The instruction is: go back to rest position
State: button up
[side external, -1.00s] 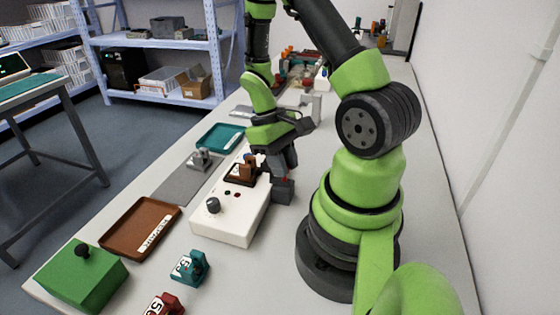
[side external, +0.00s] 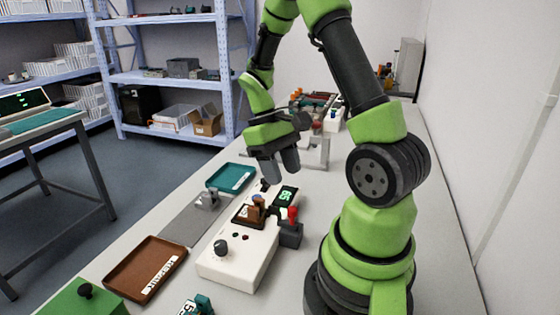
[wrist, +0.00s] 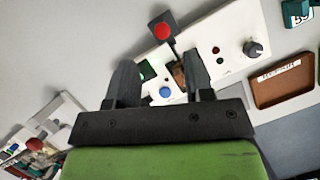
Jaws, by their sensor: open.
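My gripper (side external: 276,165) is open and empty. It hangs above the far end of the white machine (side external: 234,268), clear of it, with its fingers pointing down. In the wrist view both fingers (wrist: 158,85) are spread apart with nothing held between them. The machine carries a dark knob (side external: 221,247), a brown part on a dark plate (side external: 257,207) and a lit green display (side external: 287,193). A dark block with a red top (side external: 291,232) stands against its right side; the red top also shows in the wrist view (wrist: 163,31).
A brown tray (side external: 152,277) and a teal tray (side external: 231,177) lie left of the machine, with a grey metal part (side external: 207,199) between them. A green box (side external: 85,300) and a teal block (side external: 198,306) are at the front. Other equipment (side external: 312,112) stands farther back.

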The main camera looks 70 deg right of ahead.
jog(key=shift+v, duration=0.85)
jog(key=s+a+r+t, duration=0.4)
jog(key=a+r+t, duration=0.7)
jog(key=a+r, duration=0.3)
jog(key=shift+a+r, duration=0.35)
jog(key=shift+a, duration=0.4)
